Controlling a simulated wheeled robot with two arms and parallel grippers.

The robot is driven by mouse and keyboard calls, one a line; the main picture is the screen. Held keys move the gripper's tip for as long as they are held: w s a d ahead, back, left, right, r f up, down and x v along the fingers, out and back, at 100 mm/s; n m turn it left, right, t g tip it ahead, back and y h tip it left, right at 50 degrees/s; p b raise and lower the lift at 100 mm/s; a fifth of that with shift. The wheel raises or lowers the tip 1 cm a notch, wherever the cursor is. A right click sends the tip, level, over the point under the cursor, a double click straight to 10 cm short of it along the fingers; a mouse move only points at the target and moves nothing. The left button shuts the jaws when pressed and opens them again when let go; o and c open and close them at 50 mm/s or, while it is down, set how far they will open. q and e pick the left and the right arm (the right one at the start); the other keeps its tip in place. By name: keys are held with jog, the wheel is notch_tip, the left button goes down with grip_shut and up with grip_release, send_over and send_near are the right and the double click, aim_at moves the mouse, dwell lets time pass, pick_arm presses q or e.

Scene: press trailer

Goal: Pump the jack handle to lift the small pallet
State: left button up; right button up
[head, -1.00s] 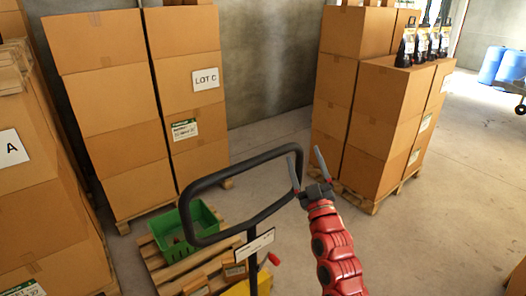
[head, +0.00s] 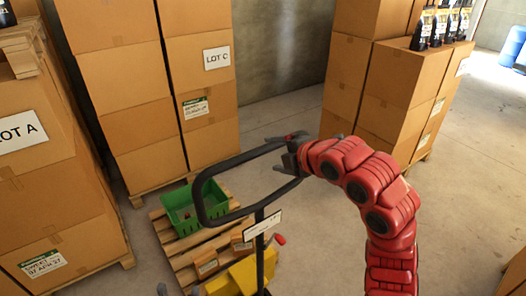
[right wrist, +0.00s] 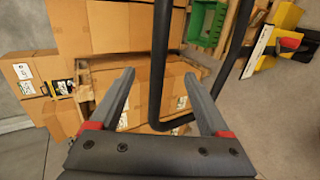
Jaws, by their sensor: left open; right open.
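The pallet jack's black loop handle (head: 204,196) stands in front of me, with a white label plate on its post and the yellow jack body (head: 236,278) below. My right gripper (head: 281,142) is open at the handle's far right corner. In the right wrist view the handle's bar (right wrist: 159,75) passes between its two open fingers (right wrist: 160,95). The small wooden pallet (head: 167,237) lies beyond the jack, bearing a green crate (head: 181,212) and small boxes. Only the tips of my left gripper (head: 178,290) show at the bottom edge, apart and empty.
Tall box stacks on pallets stand around: LOT A (head: 70,215) at left, LOT C (head: 125,100) behind, another stack (head: 385,105) at right with black bags on top. Concrete floor (head: 470,180) is clear at right. A blue barrel (head: 511,45) is far right.

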aim_at(261, 153)
jog(key=x, duration=0.3)
jog(key=shift+a, duration=0.1)
jog(key=b+x, duration=0.3)
jog(key=x, duration=0.2)
jog(key=shift+w+a+f+b, duration=0.15)
jog(key=shift+w+b, duration=0.2)
jog(key=shift+b, duration=0.05)
jog(key=shift+c, duration=0.2)
grip_shut()
dwell(0.7)
